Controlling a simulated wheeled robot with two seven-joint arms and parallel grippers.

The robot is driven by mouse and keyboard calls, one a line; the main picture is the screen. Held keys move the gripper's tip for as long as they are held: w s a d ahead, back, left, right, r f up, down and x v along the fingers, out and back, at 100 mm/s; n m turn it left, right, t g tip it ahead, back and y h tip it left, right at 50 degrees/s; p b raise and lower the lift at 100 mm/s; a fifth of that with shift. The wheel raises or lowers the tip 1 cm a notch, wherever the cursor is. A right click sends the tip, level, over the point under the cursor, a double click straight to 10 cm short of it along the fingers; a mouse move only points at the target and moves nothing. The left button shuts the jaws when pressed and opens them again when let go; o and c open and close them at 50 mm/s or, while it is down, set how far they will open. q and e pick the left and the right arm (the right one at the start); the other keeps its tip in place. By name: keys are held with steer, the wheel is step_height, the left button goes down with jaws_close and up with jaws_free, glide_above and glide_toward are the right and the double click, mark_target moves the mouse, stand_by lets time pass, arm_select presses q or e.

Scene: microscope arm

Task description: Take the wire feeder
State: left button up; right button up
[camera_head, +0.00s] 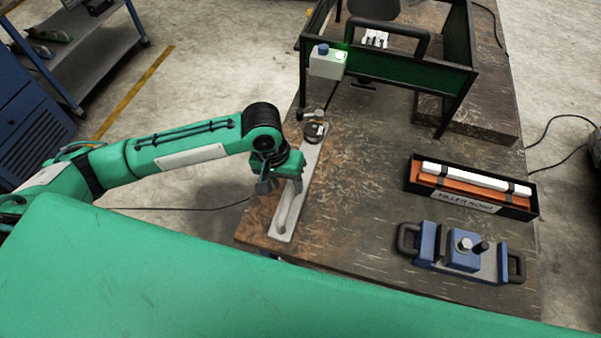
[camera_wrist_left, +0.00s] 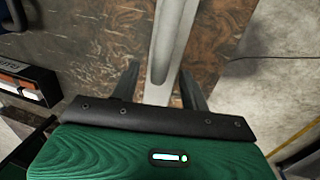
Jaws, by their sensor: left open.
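A long narrow grey bar-shaped tool (camera_head: 289,217) lies on the near left part of the worktable, with a round dark part (camera_head: 315,132) at its far end. No thing is marked as the wire feeder; this tool is the one under my left gripper. My left gripper (camera_head: 281,187) is open above the bar, its fingers on either side of it. In the left wrist view the bar (camera_wrist_left: 165,45) runs between the two open fingers (camera_wrist_left: 158,88); I cannot tell whether they touch it. My right gripper is not in view.
The worn brown table (camera_head: 365,215) is clear right of the bar. A filler rod box (camera_head: 460,200) and a blue two-handled device (camera_head: 464,246) stand at the right. A dark green frame (camera_head: 400,72) with a small lit box (camera_head: 327,62) stands at the back.

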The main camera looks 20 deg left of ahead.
mark_target(290, 190)
arm_select(q)
steer(key=shift+w+d+f+p, duration=0.1)
steer(key=shift+d+f+p, duration=0.1)
steer(key=shift+f, duration=0.7)
steer(key=shift+d+f+p, duration=0.1)
steer(key=shift+f+p, duration=0.05)
steer(key=shift+f, duration=0.7)
steer(key=shift+w+d+f+p, duration=0.1)
steer(key=shift+d+f+p, duration=0.1)
steer(key=shift+f, duration=0.7)
steer(key=shift+s, duration=0.1)
jaws_close()
steer(key=shift+r, duration=0.1)
